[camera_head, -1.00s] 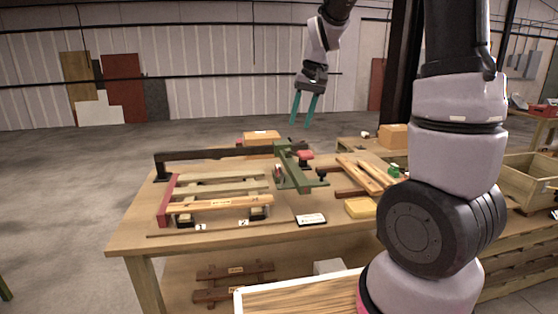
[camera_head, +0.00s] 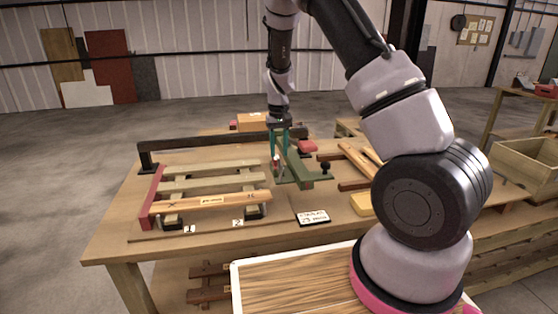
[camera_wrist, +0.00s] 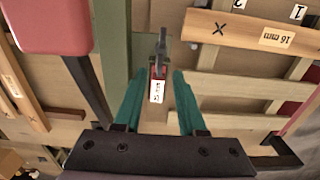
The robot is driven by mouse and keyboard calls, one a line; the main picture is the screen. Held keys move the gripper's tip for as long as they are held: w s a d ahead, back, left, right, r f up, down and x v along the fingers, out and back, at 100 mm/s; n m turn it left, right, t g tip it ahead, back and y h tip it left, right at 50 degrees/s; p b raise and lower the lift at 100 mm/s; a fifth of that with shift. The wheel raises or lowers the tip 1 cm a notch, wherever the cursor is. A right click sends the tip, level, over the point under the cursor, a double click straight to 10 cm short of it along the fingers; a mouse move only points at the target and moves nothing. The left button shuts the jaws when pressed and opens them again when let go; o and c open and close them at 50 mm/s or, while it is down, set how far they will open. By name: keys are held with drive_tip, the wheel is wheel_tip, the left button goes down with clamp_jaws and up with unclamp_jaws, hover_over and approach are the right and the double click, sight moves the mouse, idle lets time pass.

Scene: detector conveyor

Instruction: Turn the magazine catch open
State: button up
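A green tool frame (camera_head: 297,166) stands on the workbench, right of a slatted wooden pallet. On it, a small red and grey lever-like part with a white tag (camera_wrist: 157,91) shows in the wrist view; it looks like the magazine catch, but the tag is too small to read. My gripper (camera_head: 278,153) points down over the left side of the green frame. In the wrist view my gripper (camera_wrist: 155,98) has its two teal fingers apart, one on each side of the tagged part. I cannot tell whether either finger touches it.
The pallet (camera_head: 213,182) carries a labelled board (camera_head: 207,200) along its front. A dark bar (camera_head: 220,148) runs behind it. A red block (camera_wrist: 62,25) is close to my gripper in the wrist view.

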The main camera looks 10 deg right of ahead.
sight(279, 160)
drive_tip(key=shift+f, duration=2.1)
clamp_jaws()
